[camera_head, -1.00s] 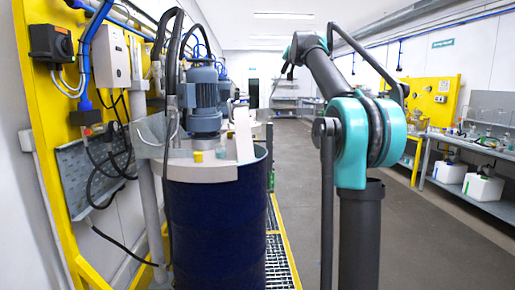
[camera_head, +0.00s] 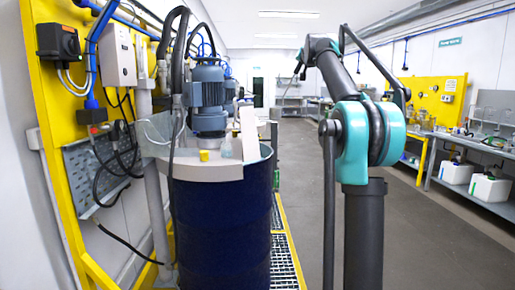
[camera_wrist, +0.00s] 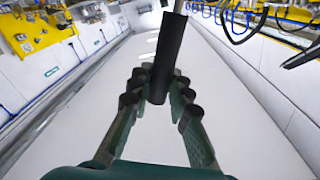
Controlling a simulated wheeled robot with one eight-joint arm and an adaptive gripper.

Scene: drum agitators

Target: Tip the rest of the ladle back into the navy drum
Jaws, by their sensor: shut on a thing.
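The navy drum (camera_head: 222,220) stands upright left of centre in the head view. A grey half cover (camera_head: 190,168) lies on its top, and the opening and contents are hidden from this angle. My gripper (camera_wrist: 160,90) is shut on a black cylindrical handle (camera_wrist: 169,50) in the wrist view, which I take to be the ladle's.
A blue-grey motor (camera_head: 208,97) stands on the drum cover, with a small yellow cap (camera_head: 204,155) and a clear bottle (camera_head: 227,146) beside it. A yellow panel (camera_head: 65,130) with hoses stands at left. Benches line the right wall. The grey floor (camera_head: 300,170) between is clear.

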